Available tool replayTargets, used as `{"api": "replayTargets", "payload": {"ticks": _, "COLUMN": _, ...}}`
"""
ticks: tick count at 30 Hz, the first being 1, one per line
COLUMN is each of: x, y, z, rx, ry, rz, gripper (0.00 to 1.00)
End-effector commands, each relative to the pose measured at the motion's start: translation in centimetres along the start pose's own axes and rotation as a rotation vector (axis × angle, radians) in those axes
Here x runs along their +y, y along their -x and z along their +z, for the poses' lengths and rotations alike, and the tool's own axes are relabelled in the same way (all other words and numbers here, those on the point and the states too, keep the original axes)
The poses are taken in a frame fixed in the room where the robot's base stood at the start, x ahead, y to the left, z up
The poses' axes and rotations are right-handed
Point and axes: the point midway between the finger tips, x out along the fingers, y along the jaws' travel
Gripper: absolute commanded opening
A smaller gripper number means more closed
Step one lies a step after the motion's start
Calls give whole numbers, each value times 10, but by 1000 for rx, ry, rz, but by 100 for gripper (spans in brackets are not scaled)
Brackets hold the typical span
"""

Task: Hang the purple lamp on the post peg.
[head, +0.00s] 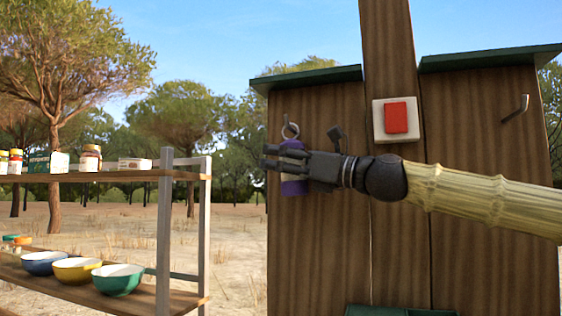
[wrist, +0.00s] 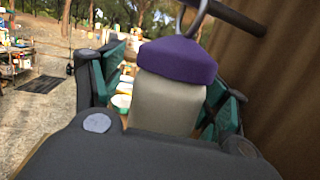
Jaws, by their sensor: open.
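The purple lamp (head: 293,187) is upright in front of the left wooden panel, with a metal ring above its purple cap. My gripper (head: 272,158) is around the lamp from the right and covers its middle. In the wrist view the lamp (wrist: 178,62), with a purple cap and grey body, stands between the open green-padded fingers (wrist: 165,95). A dark peg (wrist: 238,17) sticks out from the wood beside the ring; the ring appears to be on it, but the contact is partly cut off by the frame edge. Finger contact is unclear.
A red button on a white plate (head: 402,118) is on the central post (head: 389,45). An empty metal peg (head: 516,107) is on the right panel. A shelf (head: 130,176) with jars and bowls stands left. Open ground lies between shelf and panels.

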Motion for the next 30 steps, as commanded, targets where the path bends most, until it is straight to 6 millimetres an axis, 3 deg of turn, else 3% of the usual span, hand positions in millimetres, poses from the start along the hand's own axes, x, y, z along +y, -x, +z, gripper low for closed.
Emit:
{"api": "replayTargets", "payload": {"ticks": 8, "x": -1, "y": 17, "z": 1, "rx": -2, "ry": -1, "rz": -1, "gripper": 74}}
{"api": "replayTargets", "payload": {"ticks": 21, "x": -1, "y": 87, "z": 1, "rx": -2, "ry": 0, "rz": -2, "gripper": 74}}
{"api": "replayTargets", "payload": {"ticks": 30, "x": -1, "y": 117, "z": 1, "rx": -2, "ry": 0, "rz": -1, "gripper": 74}}
